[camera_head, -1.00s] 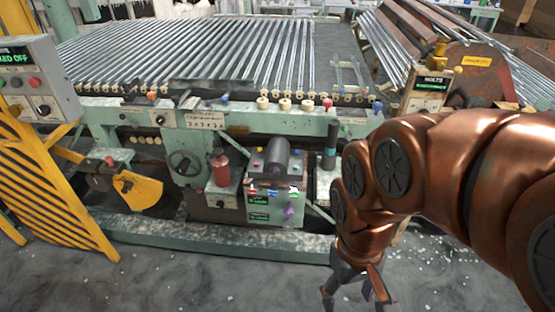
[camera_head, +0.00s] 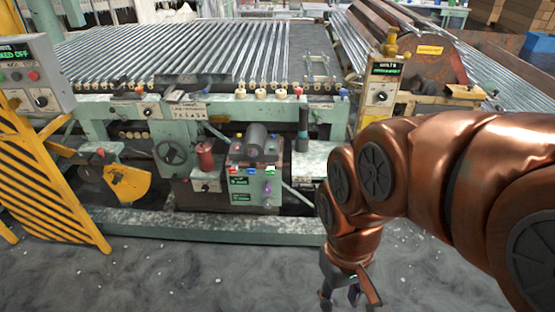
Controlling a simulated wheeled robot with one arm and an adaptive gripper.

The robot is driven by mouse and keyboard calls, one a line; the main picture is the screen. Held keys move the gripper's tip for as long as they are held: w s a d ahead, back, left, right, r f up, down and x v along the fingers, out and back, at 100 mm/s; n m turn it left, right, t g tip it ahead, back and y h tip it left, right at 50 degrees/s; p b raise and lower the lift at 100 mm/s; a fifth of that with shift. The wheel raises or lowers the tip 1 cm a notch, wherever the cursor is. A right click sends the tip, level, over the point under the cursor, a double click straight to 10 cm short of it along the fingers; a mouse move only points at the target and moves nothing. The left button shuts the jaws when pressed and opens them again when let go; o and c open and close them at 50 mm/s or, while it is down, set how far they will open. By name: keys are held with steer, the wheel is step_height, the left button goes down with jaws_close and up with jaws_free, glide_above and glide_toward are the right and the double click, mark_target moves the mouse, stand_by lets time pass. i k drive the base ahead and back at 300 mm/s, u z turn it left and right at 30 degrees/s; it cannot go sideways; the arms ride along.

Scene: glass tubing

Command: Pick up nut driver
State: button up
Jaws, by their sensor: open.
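My gripper (camera_head: 348,293) hangs open and pointing down at the bottom of the head view, right of centre. It is over the grey floor, in front of the machine, with nothing visible held in it. I cannot make out a nut driver for certain. Small coloured items, red, blue, white and green, sit along the front of a green control box (camera_head: 241,193) left of my gripper. A small purple item (camera_head: 267,187) shows on the box's front. These are too small to identify.
A long green machine frame (camera_head: 240,223) crosses the scene, topped by rows of glass tubes (camera_head: 200,55). A yellow striped guard (camera_head: 50,185) stands at the left. A yellow control post (camera_head: 379,98) stands behind my arm. The floor (camera_head: 200,275) in front is open.

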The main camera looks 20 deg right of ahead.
mark_target(304, 110)
steer(key=z, duration=0.2)
steer(key=i, duration=1)
steer(key=u, duration=0.1)
